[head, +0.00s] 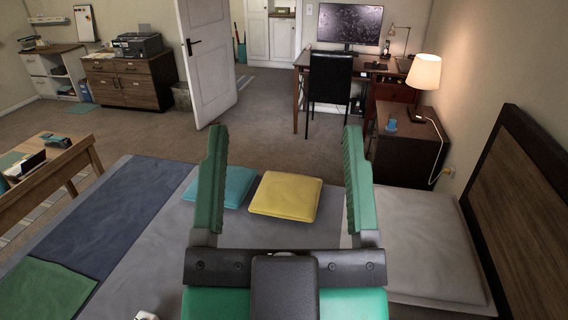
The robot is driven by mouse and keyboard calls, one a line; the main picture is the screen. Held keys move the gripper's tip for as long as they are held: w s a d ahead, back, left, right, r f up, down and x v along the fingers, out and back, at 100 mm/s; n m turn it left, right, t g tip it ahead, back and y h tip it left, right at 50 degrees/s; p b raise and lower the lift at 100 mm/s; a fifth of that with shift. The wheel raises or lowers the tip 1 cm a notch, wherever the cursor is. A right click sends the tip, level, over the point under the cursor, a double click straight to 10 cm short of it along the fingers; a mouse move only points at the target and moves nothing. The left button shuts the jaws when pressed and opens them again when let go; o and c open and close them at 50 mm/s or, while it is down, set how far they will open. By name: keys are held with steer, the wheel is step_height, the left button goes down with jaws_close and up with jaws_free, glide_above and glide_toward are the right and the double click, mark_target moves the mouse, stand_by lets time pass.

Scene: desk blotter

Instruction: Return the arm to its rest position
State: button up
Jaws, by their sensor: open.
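My gripper (283,185) is at the bottom middle of the head view. Its two green fingers point up in the picture and stand wide apart. It is open, with nothing held between the fingers. Behind it lies a bed (150,225) with a grey cover. A yellow cushion (286,195) shows between the fingers, and a teal cushion (238,186) shows partly behind the left finger. I cannot tell how far the fingers are from the cushions. The rest of my arm is mostly out of view.
A nightstand (405,155) with a lit lamp (425,72) stands beyond. A wooden bench (60,170) is at left. A door (207,55) stands open at the back. Carpet between is clear.

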steer(key=shift+s+r, duration=0.1)
step_height(320, 180, up, 26)
steer(key=p, duration=2.5)
steer(key=shift+p, duration=0.3)
steer(key=shift+a, duration=0.1)
